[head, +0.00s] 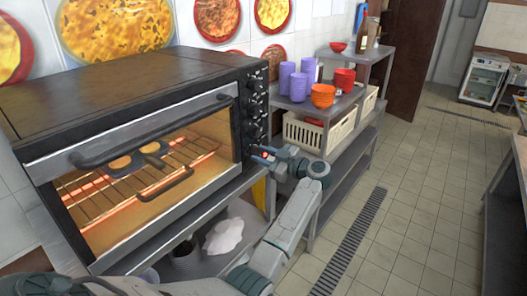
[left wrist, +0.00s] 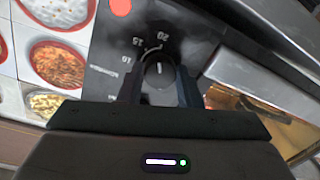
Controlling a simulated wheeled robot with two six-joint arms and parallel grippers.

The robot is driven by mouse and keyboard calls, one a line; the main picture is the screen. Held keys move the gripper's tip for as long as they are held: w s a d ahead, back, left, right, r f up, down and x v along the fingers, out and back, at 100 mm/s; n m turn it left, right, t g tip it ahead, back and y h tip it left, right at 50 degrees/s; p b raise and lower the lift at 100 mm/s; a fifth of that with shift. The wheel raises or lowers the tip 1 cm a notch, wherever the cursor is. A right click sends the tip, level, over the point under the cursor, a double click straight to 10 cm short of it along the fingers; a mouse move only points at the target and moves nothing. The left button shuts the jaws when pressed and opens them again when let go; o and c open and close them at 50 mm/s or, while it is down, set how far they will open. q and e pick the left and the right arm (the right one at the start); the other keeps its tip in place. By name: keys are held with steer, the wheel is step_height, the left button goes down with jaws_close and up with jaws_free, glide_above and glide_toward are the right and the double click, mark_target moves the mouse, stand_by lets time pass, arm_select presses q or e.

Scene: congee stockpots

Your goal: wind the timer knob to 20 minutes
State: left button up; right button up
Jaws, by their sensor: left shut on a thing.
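The timer knob (left wrist: 158,71) is a dark round knob on the oven's black control panel. In the left wrist view a printed scale with 10, 15 and 20 curves around it. A short pale mark on the knob runs nearly upright in the picture, in line with the 20. My left gripper (left wrist: 158,92) is shut on the knob, one dark finger on each side. In the head view my left gripper (head: 262,154) is at the lower end of the oven's knob column, and the knob is hidden there. My right gripper is not in view.
The oven (head: 130,105) has a glass door with a bar handle (head: 150,130) and a lit rack inside. A red lamp (left wrist: 120,7) is on the panel near the scale. A shelf with purple cups (head: 298,86) and orange bowls (head: 323,95) stands to the right. The tiled floor beyond is clear.

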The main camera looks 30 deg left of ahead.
arm_select(q)
steer(key=shift+f+m, duration=0.1)
steer(key=shift+m, duration=1)
steer(key=o, duration=1)
steer(key=shift+c, duration=0.2)
steer(key=shift+d, duration=0.15)
steer(key=d+b, duration=0.5)
steer(key=d, duration=0.5)
steer(key=shift+s+d+b, duration=0.15)
steer(key=shift+d+b, duration=0.1)
steer(key=shift+b, duration=0.1)
